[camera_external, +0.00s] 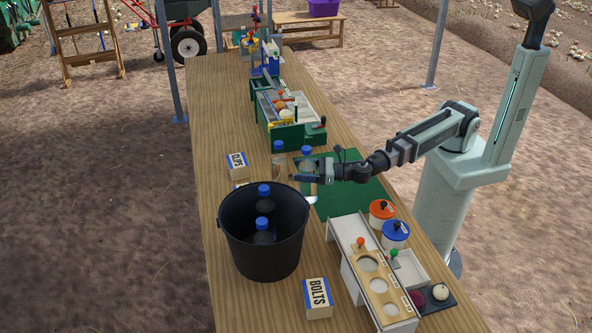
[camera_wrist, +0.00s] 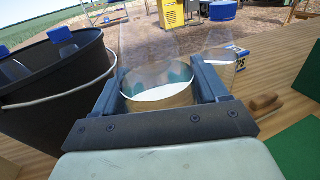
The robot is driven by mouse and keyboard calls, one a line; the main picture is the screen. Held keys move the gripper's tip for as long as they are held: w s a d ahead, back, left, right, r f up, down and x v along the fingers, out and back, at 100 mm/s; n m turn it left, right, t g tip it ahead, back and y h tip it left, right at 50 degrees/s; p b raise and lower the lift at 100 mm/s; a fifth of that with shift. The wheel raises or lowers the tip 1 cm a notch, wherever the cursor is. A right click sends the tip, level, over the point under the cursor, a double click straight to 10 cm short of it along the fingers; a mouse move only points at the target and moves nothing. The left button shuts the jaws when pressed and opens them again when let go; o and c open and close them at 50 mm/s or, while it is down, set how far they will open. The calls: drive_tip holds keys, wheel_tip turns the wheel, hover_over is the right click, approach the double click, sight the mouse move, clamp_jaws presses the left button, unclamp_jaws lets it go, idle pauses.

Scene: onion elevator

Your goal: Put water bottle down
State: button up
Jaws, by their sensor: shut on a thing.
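A clear water bottle with a blue cap (camera_external: 306,151) is upright between the fingers of my gripper (camera_external: 304,178), over the wooden table near the green mat's left edge. My gripper is shut around its body; the wrist view shows the clear bottle (camera_wrist: 158,82) between both fingers. I cannot tell whether its base touches the table. A second clear bottle (camera_external: 279,159) stands just to its left and farther back; it also shows in the wrist view (camera_wrist: 222,62). A black bucket (camera_external: 265,252) holds bottles with blue caps; it is also at left in the wrist view (camera_wrist: 60,105).
A clips box (camera_external: 237,165) is left of the bottles; a bolts box (camera_external: 317,298) is right of the bucket. A green mat (camera_external: 362,190) lies under my arm. A white rack (camera_external: 372,280), lidded pots (camera_external: 395,234) and a green-sided tray (camera_external: 290,135) also occupy the table (camera_external: 222,100).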

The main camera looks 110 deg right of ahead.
sight(305, 156)
drive_tip(key=shift+r, duration=2.8)
drive_tip(key=shift+a, duration=0.1)
drive_tip(key=shift+s+a+f, duration=0.15)
drive_tip(key=shift+a, duration=0.1)
drive_tip(key=s+d+m+g+h, duration=1.2)
drive_tip(key=s+d+g, duration=0.1)
drive_tip(key=s, duration=0.3)
wheel_tip(305, 156, down, 9)
drive_tip(key=shift+w+h, duration=0.2)
drive_tip(key=shift+h, duration=0.1)
drive_tip(key=shift+d+f, duration=0.1)
drive_tip(key=shift+f, duration=0.15)
